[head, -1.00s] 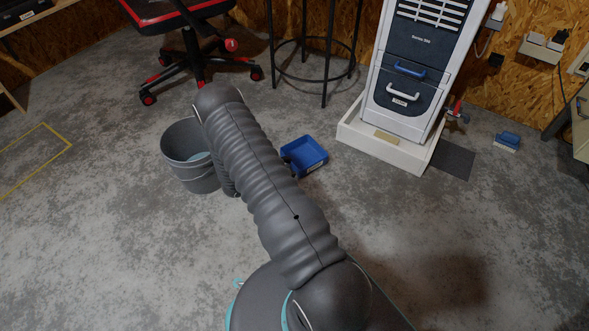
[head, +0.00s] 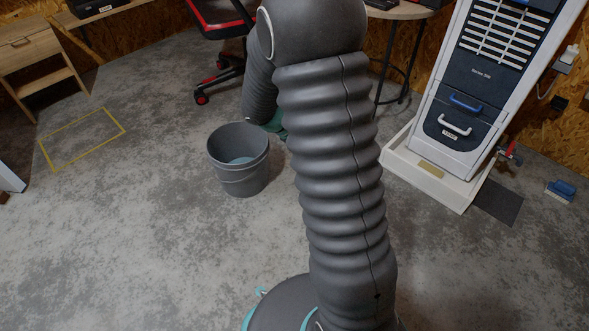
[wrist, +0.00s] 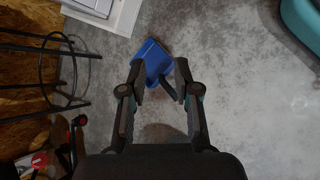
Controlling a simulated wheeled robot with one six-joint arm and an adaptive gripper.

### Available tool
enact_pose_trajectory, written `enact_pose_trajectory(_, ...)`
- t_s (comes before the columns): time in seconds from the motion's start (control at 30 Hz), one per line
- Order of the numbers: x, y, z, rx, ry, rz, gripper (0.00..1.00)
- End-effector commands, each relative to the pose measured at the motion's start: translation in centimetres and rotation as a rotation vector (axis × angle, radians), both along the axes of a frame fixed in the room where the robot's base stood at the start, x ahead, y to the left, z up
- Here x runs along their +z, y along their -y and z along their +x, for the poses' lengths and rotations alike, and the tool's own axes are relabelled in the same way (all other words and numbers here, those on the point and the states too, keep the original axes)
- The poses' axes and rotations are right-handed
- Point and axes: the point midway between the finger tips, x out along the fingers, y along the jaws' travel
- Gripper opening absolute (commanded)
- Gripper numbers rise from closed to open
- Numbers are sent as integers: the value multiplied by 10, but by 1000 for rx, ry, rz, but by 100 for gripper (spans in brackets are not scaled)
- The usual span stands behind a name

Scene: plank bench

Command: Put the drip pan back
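The drip pan, a shallow blue tray (wrist: 153,56), shows in the wrist view just beyond my fingertips, apparently on the concrete floor. A dark bar, seemingly its handle (wrist: 168,90), points back between the fingers. My gripper (wrist: 160,72) is open, one finger on each side of the bar; I cannot tell if either touches it. In the head view my arm hides the pan and the fingers. The tall white and dark-blue machine (head: 463,90) stands at right, with a blue handle above a white one. It sits in a white base tray (head: 428,172).
A grey bucket (head: 240,180) stands left of my arm. A brush with a blue top (head: 562,190) and a dark mat (head: 498,203) lie right of the machine. A stool (wrist: 40,68) and a chair (head: 222,40) stand behind. The floor at left, around a yellow taped rectangle (head: 84,138), is clear.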

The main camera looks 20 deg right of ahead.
Motion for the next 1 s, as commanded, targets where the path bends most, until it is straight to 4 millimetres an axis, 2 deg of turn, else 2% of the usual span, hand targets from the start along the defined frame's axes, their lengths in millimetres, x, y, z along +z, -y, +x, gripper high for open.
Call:
enact_pose_trajectory(0.03,17,-6,-8,-28,46,26,31)
enact_pose_trajectory(0.1,35,-15,-20,-68,102,67,31)
enact_pose_trajectory(0.4,99,-58,-73,-225,348,266,31)
enact_pose_trajectory(0.7,145,-104,-129,-350,585,495,31)
enact_pose_trajectory(1.0,176,-148,-179,-439,794,738,31)
